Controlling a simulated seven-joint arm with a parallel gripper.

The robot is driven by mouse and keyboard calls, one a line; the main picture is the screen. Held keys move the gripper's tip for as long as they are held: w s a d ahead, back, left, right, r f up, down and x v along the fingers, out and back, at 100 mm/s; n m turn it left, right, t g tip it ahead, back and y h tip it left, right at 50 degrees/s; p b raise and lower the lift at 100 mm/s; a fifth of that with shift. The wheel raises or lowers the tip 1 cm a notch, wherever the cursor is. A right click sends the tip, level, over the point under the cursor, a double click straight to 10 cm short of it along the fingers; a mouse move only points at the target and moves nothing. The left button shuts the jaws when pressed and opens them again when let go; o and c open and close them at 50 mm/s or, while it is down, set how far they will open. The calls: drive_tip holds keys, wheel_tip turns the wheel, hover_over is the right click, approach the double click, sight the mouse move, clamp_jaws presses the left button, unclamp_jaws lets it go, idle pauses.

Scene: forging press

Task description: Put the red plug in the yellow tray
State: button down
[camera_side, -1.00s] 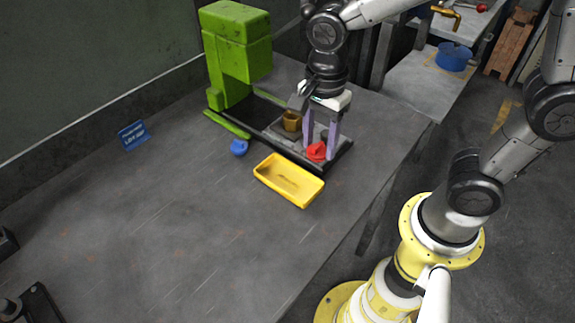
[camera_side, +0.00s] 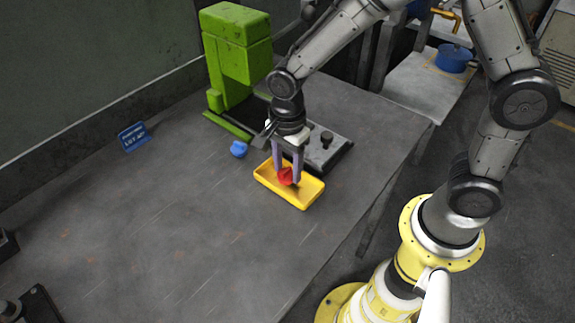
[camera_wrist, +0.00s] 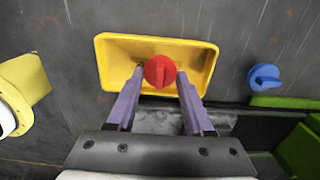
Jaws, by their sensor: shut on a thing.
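The red plug (camera_side: 285,176) is between the two purple fingers of my gripper (camera_side: 287,177), which is shut on it. In the side view the plug shows against the inside of the yellow tray (camera_side: 304,197). In the wrist view the red plug (camera_wrist: 160,71) is at the fingertips of my gripper (camera_wrist: 160,88), over the near middle part of the yellow tray (camera_wrist: 205,52). I cannot tell whether the plug touches the tray floor.
A blue plug (camera_side: 239,149) lies left of the tray, also in the wrist view (camera_wrist: 264,77).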

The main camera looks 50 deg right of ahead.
sight(287, 169)
drive_tip(key=shift+f, duration=0.15)
drive_tip(key=shift+c, duration=1.4)
unclamp_jaws()
wheel_tip(287, 169, up, 12)
drive_tip(key=s+d+r+n+t, duration=0.2)
drive_tip(key=s+d+r+n, duration=0.1)
drive_tip(key=s+n, duration=0.5)
drive_tip(key=s+d+r+n+t, duration=0.3)
drive_tip(key=s+d+n, duration=0.3)
drive_tip(key=s+n, duration=0.2)
drive_tip(key=shift+s+d+r+n+t, duration=0.15)
drive_tip(key=shift+s+d+n+t, duration=0.2)
drive_tip(key=shift+n, duration=0.65)
